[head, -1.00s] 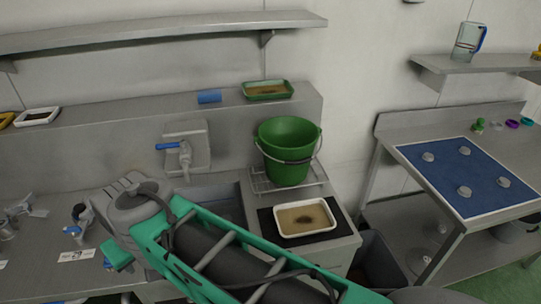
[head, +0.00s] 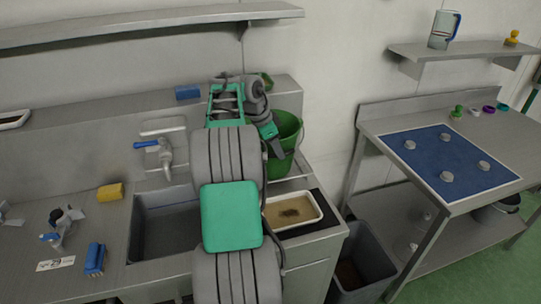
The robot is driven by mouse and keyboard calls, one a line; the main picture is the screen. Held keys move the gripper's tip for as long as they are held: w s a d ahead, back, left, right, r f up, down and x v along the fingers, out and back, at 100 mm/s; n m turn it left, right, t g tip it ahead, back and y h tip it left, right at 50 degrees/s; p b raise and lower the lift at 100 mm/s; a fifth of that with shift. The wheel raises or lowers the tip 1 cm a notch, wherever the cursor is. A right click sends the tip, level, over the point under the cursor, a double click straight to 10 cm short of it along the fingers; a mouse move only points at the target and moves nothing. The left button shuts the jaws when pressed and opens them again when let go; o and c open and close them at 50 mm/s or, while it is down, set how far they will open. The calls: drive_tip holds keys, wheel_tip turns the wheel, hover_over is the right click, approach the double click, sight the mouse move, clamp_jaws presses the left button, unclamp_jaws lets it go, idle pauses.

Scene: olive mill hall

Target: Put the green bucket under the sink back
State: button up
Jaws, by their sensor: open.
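The green bucket (head: 289,127) stands upright on the counter to the right of the sink, near the wall. My arm reaches across the sink and covers the bucket's left part. My gripper (head: 277,150) is open and points down at the bucket's front left side; I cannot tell whether it touches the bucket. The sink (head: 166,232) has a grey basin, partly hidden by my arm, with a blue-handled tap (head: 163,154) behind it. The space under the sink is hidden.
A white tray (head: 318,207) with brown residue lies in front of the bucket. A grey bin (head: 366,262) stands on the floor right of the counter. A blue brush (head: 95,258) and yellow sponge (head: 110,191) lie left of the sink. A table with a blue mat (head: 428,178) stands at right.

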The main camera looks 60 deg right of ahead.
drive_tip(key=x, duration=0.3)
drive_tip(key=shift+f, duration=0.15)
clamp_jaws()
idle(0.4)
drive_tip(key=shift+w, duration=0.1)
